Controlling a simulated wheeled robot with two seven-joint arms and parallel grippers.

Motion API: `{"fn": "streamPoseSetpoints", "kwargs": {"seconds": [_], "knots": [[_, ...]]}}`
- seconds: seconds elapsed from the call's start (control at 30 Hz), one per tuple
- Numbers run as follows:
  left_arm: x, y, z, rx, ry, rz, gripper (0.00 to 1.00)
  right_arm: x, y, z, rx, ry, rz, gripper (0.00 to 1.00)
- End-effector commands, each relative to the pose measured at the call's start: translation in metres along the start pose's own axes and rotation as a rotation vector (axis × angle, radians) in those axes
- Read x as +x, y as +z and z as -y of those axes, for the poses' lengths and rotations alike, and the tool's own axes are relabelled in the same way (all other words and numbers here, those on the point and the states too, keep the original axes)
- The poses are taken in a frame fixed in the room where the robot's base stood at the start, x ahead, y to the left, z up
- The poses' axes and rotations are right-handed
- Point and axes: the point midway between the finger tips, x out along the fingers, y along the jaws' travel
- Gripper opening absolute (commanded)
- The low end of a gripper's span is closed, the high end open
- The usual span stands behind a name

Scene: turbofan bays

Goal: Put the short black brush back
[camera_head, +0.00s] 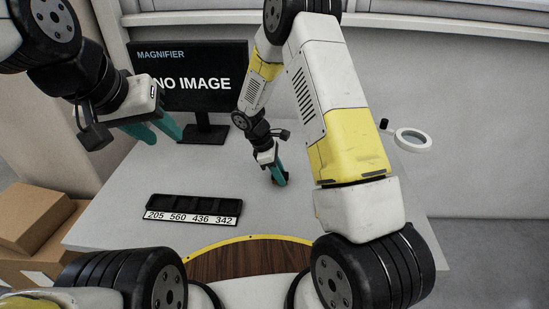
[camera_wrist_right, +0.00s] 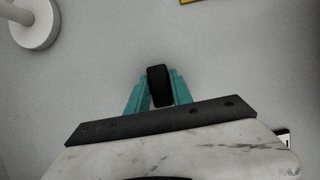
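My right gripper (camera_head: 279,178) is low over the middle of the grey table. In the right wrist view its teal fingers (camera_wrist_right: 158,92) are closed on both sides of a short black piece (camera_wrist_right: 159,84), which looks like the short black brush; its bristles cannot be made out. In the head view the piece is mostly hidden by the fingers, with a small dark and brownish bit at the tips. My left gripper (camera_head: 165,130) is raised at the left, its two teal fingers apart and nothing between them.
A black tray (camera_head: 192,202) with a number strip reading 205 560 436 342 lies at the left front. A monitor (camera_head: 204,122) stands behind. A white ring (camera_head: 412,139) and a small black object (camera_head: 384,123) are at right. Cardboard boxes (camera_head: 33,215) stand left of the table.

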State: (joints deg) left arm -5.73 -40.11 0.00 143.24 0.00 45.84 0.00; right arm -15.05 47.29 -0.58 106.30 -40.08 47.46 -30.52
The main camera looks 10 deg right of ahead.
Motion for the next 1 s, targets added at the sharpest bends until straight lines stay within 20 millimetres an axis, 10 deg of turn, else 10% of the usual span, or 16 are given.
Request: {"fn": "streamPoseSetpoints", "kwargs": {"seconds": [0.47,1.0], "knots": [[0.000,0.000,0.000,0.000,0.000,0.000,0.36,-0.004,0.001,0.000,0.000,0.001,-0.001,0.47],[0.000,0.000,0.000,0.000,0.000,0.000,0.36,-0.104,0.001,0.000,-0.001,0.002,-0.002,0.47]]}}
